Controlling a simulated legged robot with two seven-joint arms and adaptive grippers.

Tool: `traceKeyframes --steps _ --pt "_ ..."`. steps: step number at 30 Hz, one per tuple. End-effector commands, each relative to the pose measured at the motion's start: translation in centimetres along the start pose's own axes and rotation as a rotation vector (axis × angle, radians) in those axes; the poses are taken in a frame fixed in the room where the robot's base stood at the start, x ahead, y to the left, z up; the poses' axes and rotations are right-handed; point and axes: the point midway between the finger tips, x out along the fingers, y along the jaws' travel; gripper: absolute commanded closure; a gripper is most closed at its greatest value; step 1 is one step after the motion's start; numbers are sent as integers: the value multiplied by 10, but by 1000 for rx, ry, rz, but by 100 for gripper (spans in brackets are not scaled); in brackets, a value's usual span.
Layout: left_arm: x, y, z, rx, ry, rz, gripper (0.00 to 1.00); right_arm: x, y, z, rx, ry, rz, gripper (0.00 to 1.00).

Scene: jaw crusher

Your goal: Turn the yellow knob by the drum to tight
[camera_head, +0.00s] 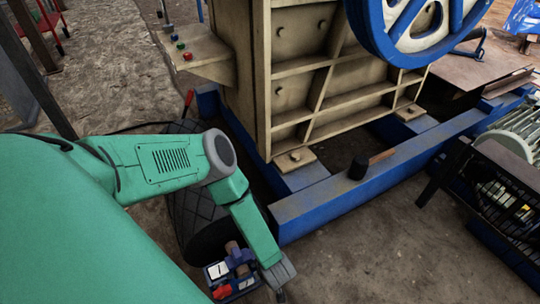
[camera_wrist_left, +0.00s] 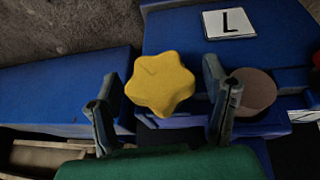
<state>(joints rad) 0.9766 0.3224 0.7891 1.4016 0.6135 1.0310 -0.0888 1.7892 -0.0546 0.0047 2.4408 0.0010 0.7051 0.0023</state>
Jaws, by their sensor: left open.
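The yellow knob (camera_wrist_left: 160,83) is star-shaped with rounded lobes and sits against a blue housing (camera_wrist_left: 175,35) in the left wrist view. My left gripper (camera_wrist_left: 162,75) is open, with one finger on each side of the knob. The left finger looks close to the knob; a gap shows at the right finger. Contact cannot be told. In the head view my left gripper (camera_head: 280,277) is low, right of a blue unit (camera_head: 240,266). The yellow knob is not visible there. A dark cross-patterned drum (camera_head: 187,212) lies partly behind my arm. My right gripper is not in view.
A white plate marked L (camera_wrist_left: 229,23) is on the housing. A brown round part (camera_wrist_left: 253,90) stands just behind the right finger. A blue beam (camera_head: 350,185) of the crusher frame and a black-headed hammer (camera_head: 359,167) lie to the right. Bare ground (camera_head: 390,255) is clear in front.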

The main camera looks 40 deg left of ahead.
Motion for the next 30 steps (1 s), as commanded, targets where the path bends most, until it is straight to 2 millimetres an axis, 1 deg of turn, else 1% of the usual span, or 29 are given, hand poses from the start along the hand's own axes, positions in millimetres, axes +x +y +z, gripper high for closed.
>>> traceKeyframes --steps 2,3,5,6,7,14,20,25,30 --pt "0 0 0 0 0 0 32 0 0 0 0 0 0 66" --pt "0 0 0 0 0 0 39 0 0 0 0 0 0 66" --pt "0 0 0 0 0 0 60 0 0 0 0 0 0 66" --pt "0 0 0 0 0 0 74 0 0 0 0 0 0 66" --pt "0 0 0 0 0 0 83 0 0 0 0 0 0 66" --pt "0 1 0 4 1 -7 82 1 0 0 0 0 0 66" --pt "0 2 0 29 2 -64 82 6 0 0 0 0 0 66" --pt "1 3 1 70 2 -165 82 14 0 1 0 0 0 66" --pt "0 3 1 119 1 -285 82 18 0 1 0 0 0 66"
